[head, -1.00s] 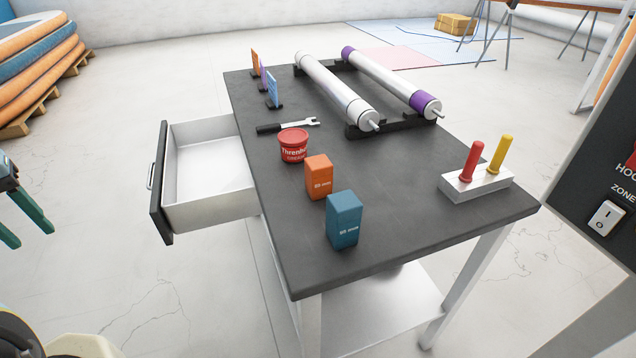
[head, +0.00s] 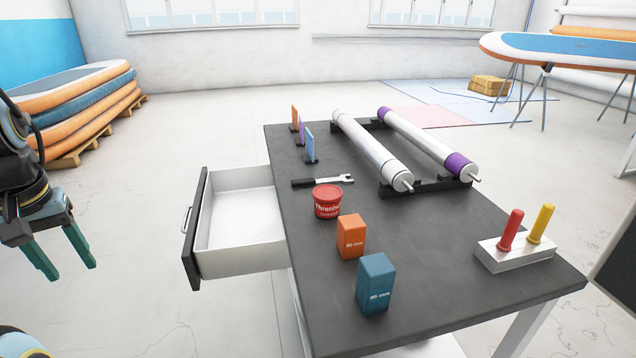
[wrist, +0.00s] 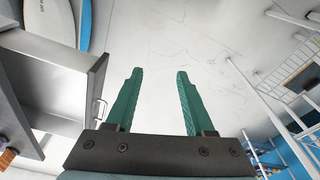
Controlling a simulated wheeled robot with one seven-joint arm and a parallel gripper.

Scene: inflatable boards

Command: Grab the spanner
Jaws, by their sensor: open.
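The spanner (head: 322,181) lies flat on the dark table top, behind the red tub. It has a black handle at its left end and a silver open jaw at its right end. My gripper (head: 67,272) is at the far left of the head view, fingers pointing down, open and empty. It hangs over the floor, left of the drawer and well apart from the spanner. In the wrist view my two green fingers (wrist: 157,75) are spread with only floor beyond them. The spanner does not show in the wrist view.
An open, empty drawer (head: 240,208) juts from the table's left side, between gripper and table. A red tub (head: 327,202), an orange box (head: 351,236) and a blue box (head: 375,284) stand in front of the spanner. Rollers (head: 372,150) lie on its right.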

